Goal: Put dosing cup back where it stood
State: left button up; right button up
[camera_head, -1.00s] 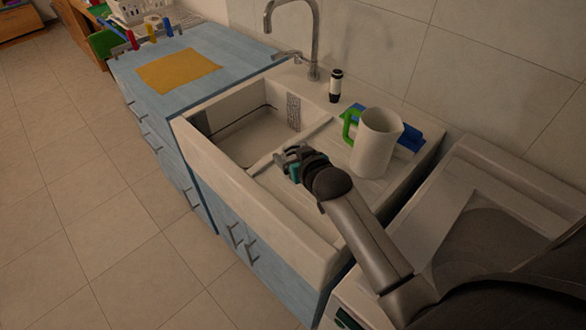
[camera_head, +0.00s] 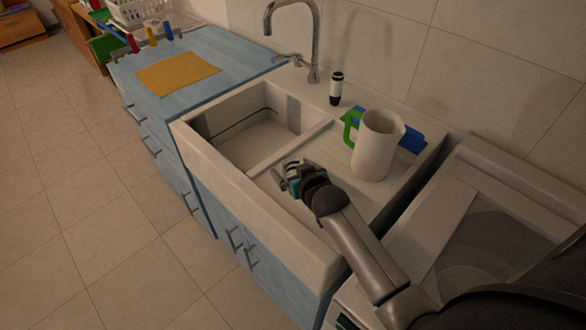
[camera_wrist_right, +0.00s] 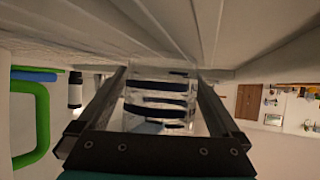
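The dosing cup (camera_wrist_right: 160,101) is clear with dark bands. In the right wrist view it stands between the two fingers of my right gripper (camera_wrist_right: 162,90), with its sides against the fingertips. In the head view my right gripper (camera_head: 284,177) is low over the ridged drainboard (camera_head: 325,158), beside the basin divider. The cup is too small and too covered to make out clearly there. The wrist view is turned, with the drainboard along its top edge close to the cup. I cannot tell whether the cup's base touches it. My left gripper is not in view.
A white jug (camera_head: 373,150) with a green handle stands on the drainboard, with a blue item (camera_head: 412,140) behind it. A black-and-white bottle (camera_head: 336,88) stands near the faucet (camera_head: 314,40). The sink basin (camera_head: 255,125) is empty. A yellow cloth (camera_head: 178,72) lies on the blue counter.

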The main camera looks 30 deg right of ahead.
jog(key=shift+r, duration=0.25)
jog(key=p+v, duration=0.3)
jog(key=v, duration=0.9)
jog(key=shift+f, duration=0.1)
